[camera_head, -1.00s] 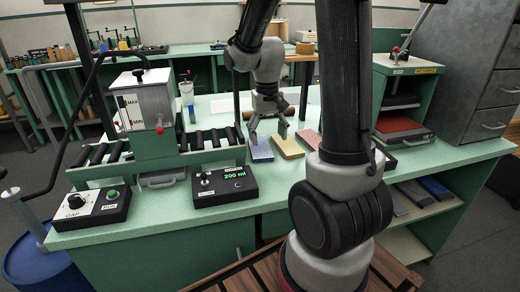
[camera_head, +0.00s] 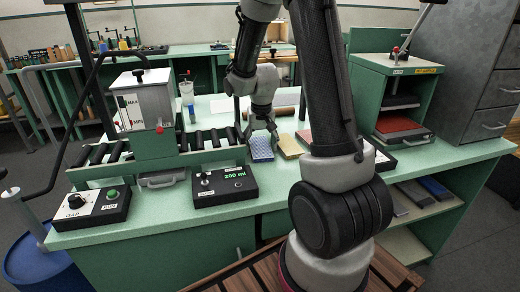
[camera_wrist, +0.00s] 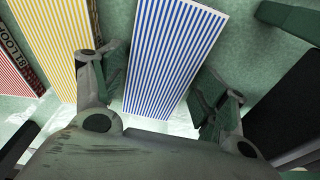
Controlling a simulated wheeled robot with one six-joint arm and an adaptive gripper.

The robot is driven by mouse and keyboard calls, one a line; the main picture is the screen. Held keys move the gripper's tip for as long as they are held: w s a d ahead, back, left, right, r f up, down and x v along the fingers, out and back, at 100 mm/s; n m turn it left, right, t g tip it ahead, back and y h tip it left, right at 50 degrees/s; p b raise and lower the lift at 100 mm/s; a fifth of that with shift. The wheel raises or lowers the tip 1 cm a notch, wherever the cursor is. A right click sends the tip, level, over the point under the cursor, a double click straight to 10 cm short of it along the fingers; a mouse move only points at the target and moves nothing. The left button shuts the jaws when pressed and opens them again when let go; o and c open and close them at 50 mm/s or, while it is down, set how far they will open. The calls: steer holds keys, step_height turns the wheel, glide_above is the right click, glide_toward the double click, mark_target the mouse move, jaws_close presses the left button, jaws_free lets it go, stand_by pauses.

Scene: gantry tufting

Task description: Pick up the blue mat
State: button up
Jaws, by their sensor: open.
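The blue mat (camera_head: 261,149) is a blue-and-white striped rectangle lying on the green worktop near the end of the roller track. It also shows in the wrist view (camera_wrist: 172,55), long and flat. Nothing is held. I cannot tell how high the fingertips are above the worktop.
A yellow striped mat (camera_wrist: 60,40) lies just left of the blue one in the wrist view, with a red striped mat (camera_wrist: 12,78) beyond it. The roller track (camera_head: 210,139) ends left of the blue mat in the head view. A control box (camera_head: 224,186) stands in front.

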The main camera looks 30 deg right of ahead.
steer(key=c, duration=0.8)
steer(key=shift+o, duration=0.2)
